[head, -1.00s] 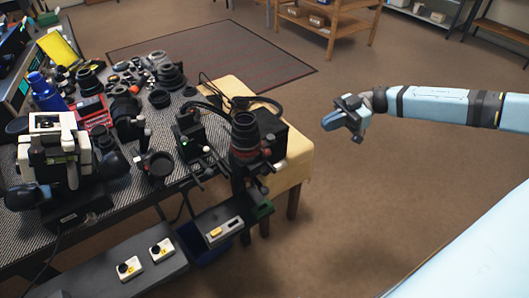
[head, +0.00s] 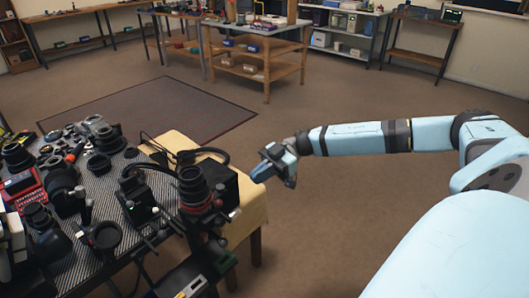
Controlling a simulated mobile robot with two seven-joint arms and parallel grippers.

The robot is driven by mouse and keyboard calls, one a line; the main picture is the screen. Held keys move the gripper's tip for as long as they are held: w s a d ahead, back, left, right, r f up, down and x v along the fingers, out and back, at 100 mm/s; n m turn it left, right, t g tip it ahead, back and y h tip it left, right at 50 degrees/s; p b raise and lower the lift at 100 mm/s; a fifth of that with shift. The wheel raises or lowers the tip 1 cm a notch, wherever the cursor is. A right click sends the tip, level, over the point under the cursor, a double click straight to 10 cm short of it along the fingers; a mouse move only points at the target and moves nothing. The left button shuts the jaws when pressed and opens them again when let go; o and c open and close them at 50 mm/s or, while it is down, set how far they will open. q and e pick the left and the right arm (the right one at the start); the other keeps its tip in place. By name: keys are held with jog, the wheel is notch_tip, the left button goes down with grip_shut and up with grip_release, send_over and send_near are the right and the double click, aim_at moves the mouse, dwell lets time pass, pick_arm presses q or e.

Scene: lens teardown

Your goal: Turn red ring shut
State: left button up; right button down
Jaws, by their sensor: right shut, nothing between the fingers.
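An upright black lens barrel (head: 192,183) stands in a fixture at the right end of the workbench. A dull red ring (head: 196,206) runs around its lower part. My right gripper (head: 262,171) is in the air to the right of the lens, apart from it. Its fingers point left toward the lens side and look shut with nothing held. My left gripper is not in view.
A black box (head: 217,183) with cables stands close behind the lens on a yellow-covered surface (head: 247,203). The patterned bench mat (head: 115,180) is crowded with lenses and parts. Open floor lies right of the bench.

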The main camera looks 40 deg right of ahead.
jog(key=b+x, duration=0.1)
jog(key=x, duration=0.8)
jog(key=shift+r+p, duration=0.15)
jog(key=shift+p, duration=0.25)
